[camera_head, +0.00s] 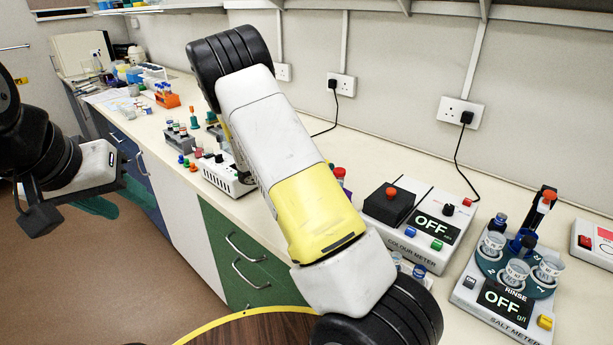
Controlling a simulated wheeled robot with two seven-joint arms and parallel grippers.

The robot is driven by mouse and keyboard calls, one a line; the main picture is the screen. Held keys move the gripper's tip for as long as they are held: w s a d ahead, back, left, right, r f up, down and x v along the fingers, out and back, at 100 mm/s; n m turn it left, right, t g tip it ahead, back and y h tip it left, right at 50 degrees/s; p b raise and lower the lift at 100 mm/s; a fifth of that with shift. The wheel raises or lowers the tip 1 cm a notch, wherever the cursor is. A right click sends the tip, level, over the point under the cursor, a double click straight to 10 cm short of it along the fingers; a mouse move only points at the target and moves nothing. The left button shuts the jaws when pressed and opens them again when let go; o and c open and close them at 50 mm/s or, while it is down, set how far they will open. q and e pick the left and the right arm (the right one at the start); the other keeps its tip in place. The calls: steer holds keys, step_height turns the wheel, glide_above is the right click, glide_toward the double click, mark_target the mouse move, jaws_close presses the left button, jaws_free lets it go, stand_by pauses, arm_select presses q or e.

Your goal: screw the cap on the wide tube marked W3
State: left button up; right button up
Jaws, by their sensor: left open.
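I cannot make out a tube marked W3 or its cap; the tube markings are too small to read, and my large white and yellow arm hides the middle of the bench. Small tubes with coloured caps stand in a rack (180,140) left of that arm. An orange rack (168,100) with tubes stands farther back. My left gripper (75,188) is at the left edge, over the floor in front of the bench, open and apart from everything on the bench. My right gripper does not show.
A colour meter (405,240) reading OFF stands right of the arm. A salt meter (500,303), also OFF, carries a teal holder with several clear cups at the right. A white device with knobs (222,176) sits beside the arm. Bare bench shows near the front edge (250,207).

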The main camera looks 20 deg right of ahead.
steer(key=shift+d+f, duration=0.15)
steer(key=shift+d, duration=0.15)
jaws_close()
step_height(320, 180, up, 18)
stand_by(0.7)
